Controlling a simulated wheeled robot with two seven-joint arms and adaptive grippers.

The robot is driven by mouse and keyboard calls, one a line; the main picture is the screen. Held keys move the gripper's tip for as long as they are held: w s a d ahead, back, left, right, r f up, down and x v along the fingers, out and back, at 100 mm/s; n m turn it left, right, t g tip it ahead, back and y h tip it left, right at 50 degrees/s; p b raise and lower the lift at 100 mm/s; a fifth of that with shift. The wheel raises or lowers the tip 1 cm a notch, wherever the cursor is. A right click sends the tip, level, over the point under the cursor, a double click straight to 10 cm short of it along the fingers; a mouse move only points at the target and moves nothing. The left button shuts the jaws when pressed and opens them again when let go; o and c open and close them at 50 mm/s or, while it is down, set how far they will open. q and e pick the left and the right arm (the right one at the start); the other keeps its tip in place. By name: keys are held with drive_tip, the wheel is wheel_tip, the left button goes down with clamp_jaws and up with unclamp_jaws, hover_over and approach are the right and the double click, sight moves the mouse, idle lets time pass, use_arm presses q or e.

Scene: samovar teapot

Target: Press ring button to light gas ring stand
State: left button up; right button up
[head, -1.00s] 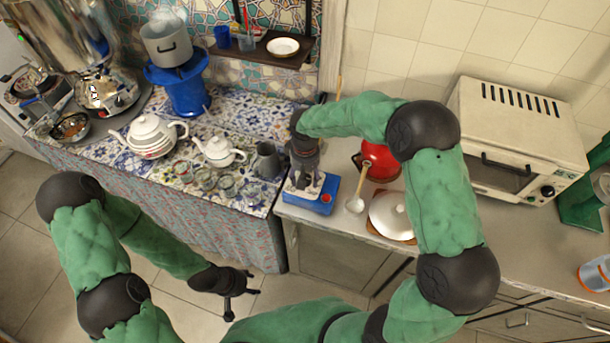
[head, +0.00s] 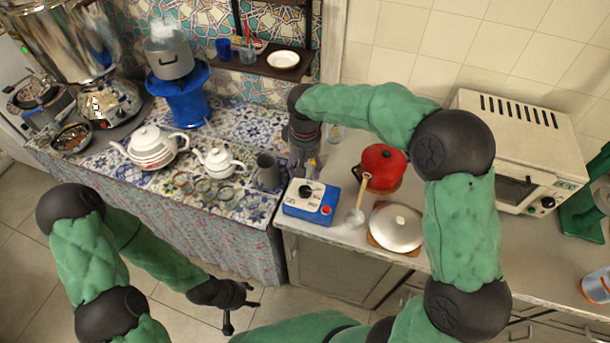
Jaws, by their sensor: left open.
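A small blue box (head: 300,212) with a pale top sits near the counter's front edge. It carries a black knob (head: 306,191) and a red button (head: 326,210). A blue stand (head: 183,102) at the back of the tiled counter bears a steaming grey pot (head: 169,58); I cannot see a flame there. My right gripper (head: 305,168) points down just behind the box, apart from the red button; its fingers are too small and dark to tell their opening. My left gripper (head: 243,305) is open and empty, low over the floor in front of the counters.
A grey mug (head: 268,170), glasses and white teapots (head: 219,161) stand left. A toaster oven (head: 520,140) is further right.

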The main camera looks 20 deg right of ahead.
drive_tip(key=shift+r, duration=0.65)
